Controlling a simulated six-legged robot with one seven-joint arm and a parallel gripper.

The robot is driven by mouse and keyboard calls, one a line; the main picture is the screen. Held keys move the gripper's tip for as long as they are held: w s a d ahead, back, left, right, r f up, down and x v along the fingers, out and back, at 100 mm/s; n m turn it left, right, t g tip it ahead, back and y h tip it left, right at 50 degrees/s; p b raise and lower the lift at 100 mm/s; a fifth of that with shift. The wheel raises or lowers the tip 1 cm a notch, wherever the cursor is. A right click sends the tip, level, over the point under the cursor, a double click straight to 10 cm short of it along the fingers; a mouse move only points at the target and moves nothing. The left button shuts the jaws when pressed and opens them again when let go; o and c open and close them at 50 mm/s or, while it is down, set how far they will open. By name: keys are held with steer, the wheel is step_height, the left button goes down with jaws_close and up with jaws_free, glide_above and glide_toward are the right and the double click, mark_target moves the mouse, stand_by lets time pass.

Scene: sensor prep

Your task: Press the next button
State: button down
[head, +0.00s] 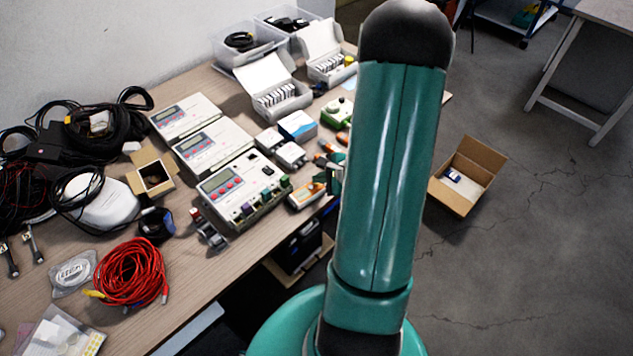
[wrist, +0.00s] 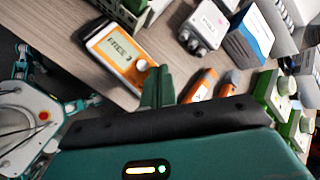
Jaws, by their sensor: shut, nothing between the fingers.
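An orange and white handheld device (wrist: 117,50) lies near the table edge in the wrist view, with a display (wrist: 117,46) that seems to read "FREE" and a further character. A round white button (wrist: 141,65) shows at its lower right end. My gripper (wrist: 157,76) is shut and empty, its fingertips just beside this button in the picture; whether they touch it I cannot tell. In the head view the orange device (head: 305,196) is small, and my gripper (head: 331,178) is partly hidden behind my own arm.
White instruments with displays and red buttons (head: 219,184) stand left of the device. A grey box (wrist: 204,24), a blue and white box (wrist: 247,38) and orange tools (wrist: 200,86) lie close by. A red cable coil (head: 131,272) is at the front. An open carton (head: 467,174) stands beyond the table.

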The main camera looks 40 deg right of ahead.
mark_target(320, 185)
stand_by(0.3)
steer(key=shift+r, duration=0.8)
steer(key=shift+r, duration=2.5)
